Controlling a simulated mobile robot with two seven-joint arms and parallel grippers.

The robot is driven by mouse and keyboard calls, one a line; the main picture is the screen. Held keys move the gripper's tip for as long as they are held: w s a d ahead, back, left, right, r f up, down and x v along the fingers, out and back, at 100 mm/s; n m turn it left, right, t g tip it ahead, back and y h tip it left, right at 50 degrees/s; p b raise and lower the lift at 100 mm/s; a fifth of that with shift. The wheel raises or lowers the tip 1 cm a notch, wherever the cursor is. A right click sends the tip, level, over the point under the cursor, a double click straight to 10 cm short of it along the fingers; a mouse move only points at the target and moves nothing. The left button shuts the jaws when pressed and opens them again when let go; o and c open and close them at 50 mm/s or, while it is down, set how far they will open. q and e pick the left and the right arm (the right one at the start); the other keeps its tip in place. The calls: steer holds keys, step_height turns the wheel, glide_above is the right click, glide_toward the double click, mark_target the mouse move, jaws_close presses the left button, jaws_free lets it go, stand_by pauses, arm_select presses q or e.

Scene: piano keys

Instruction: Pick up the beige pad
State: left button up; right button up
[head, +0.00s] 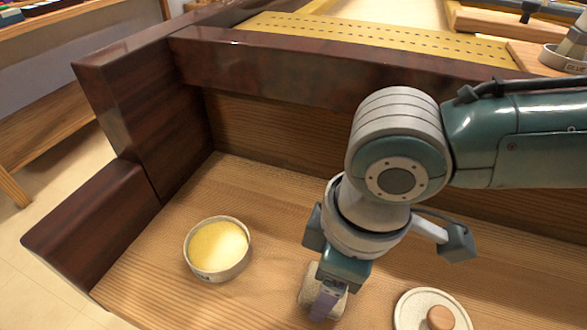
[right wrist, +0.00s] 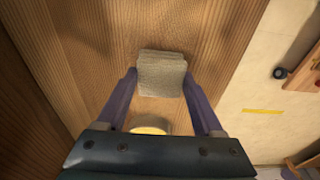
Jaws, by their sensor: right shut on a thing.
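The beige pad (head: 312,290) is at the wooden keybed, low in the middle of the head view. In the right wrist view the pad (right wrist: 161,74) is a greyish-beige block between the two purple fingertips. My right gripper (head: 325,300) points down and is shut on the pad; in the right wrist view its fingers (right wrist: 160,88) touch the pad's left and right sides. I cannot tell whether the pad touches the wood. My left gripper is not in view.
A round tin with yellow contents (head: 218,249) stands left of the pad. A round white lid with a wooden knob (head: 432,314) lies to the right. Dark wooden walls (head: 270,68) bound the keybed at the back and left.

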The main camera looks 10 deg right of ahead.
step_height(320, 180, up, 19)
steer(key=p, duration=0.5)
steer(key=shift+f, duration=0.15)
